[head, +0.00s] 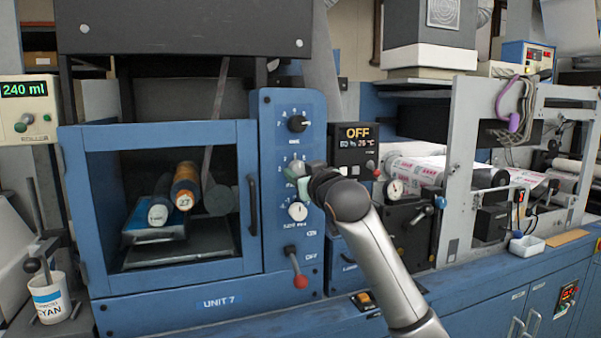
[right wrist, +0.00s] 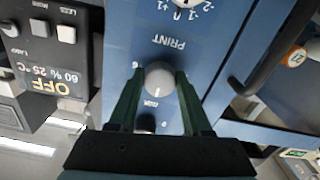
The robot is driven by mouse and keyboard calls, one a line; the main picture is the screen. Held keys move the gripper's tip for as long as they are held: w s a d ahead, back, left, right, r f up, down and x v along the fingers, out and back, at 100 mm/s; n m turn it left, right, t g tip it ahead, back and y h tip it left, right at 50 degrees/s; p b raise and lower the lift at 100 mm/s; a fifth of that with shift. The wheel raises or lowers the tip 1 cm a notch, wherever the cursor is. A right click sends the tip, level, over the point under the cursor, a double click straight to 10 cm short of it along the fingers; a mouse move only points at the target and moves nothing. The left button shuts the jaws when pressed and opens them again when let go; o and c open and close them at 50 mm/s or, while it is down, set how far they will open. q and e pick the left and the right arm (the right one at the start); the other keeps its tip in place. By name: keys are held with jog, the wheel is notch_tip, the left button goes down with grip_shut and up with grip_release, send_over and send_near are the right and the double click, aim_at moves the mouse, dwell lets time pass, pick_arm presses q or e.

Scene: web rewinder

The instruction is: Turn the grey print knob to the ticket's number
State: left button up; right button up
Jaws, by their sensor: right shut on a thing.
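The grey print knob (right wrist: 160,80) sits on the blue panel beside the upside-down word PRINT in the right wrist view. My right gripper (right wrist: 160,88) has its two green fingers on either side of the knob and is shut on it. A short pale mark on the knob points towards the bottom of that view. Most of the scale around it is hidden by the fingers. In the head view my right gripper (head: 299,177) is at the panel (head: 268,130) and covers most of the knob. I cannot make out a ticket. My left gripper is not in view.
A black knob (head: 297,124) is above and a white dial (head: 297,211) below on the same panel. A red-tipped lever (head: 299,280) is lower. A black OFF display box (head: 354,150) stands close on the right, the blue cabinet door (head: 190,284) on the left.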

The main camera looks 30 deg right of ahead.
grip_shut()
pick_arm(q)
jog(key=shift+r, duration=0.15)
pick_arm(e)
jog(key=shift+m+p, duration=0.45)
jog(key=shift+m, duration=0.25)
jog(key=shift+r+m+p, duration=0.1)
jog(key=shift+m+p, duration=0.5)
jog(key=shift+m, duration=0.6)
jog(key=m+p, duration=0.1)
jog(key=m, duration=0.1)
jog(key=shift+m, duration=0.3)
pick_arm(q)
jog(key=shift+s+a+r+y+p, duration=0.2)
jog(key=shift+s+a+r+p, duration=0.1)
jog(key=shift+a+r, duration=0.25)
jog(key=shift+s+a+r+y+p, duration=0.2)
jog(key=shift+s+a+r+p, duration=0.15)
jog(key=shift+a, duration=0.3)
pick_arm(e)
jog(key=shift+m, duration=0.7)
